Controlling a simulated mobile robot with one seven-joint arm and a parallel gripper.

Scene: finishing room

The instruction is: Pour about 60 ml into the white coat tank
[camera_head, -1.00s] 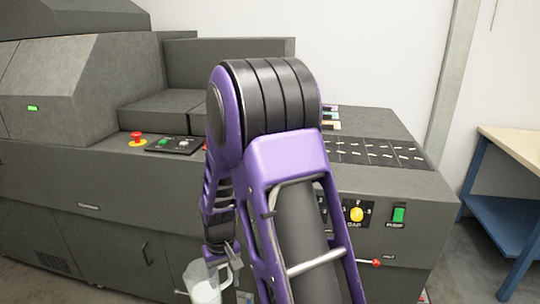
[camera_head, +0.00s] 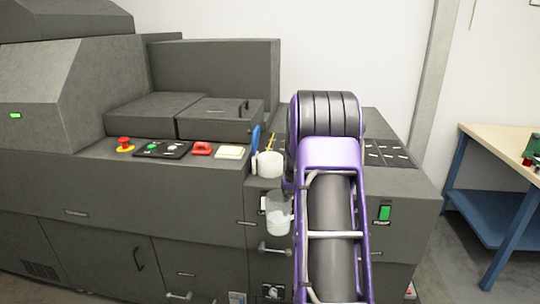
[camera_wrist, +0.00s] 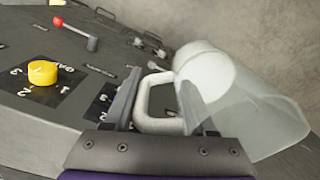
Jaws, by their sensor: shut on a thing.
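A clear jug (camera_head: 278,222) with whitish liquid in its lower part hangs in front of the machine's front face, roughly upright in the head view. In the wrist view the translucent jug (camera_wrist: 255,110) is at the right. My gripper (camera_wrist: 158,104) is shut on its pale handle (camera_wrist: 143,98); in the head view the gripper is mostly hidden by my arm. A white round pot (camera_head: 270,164) stands at the machine's front edge, just above the jug and apart from it. It may be the white coat tank; I see no readable label.
The dark machine (camera_head: 110,190) fills the left and middle. A blue upright piece (camera_head: 255,143) stands beside the pot. A yellow knob (camera_wrist: 43,73) shows in the wrist view. A workbench (camera_head: 510,150) stands at right.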

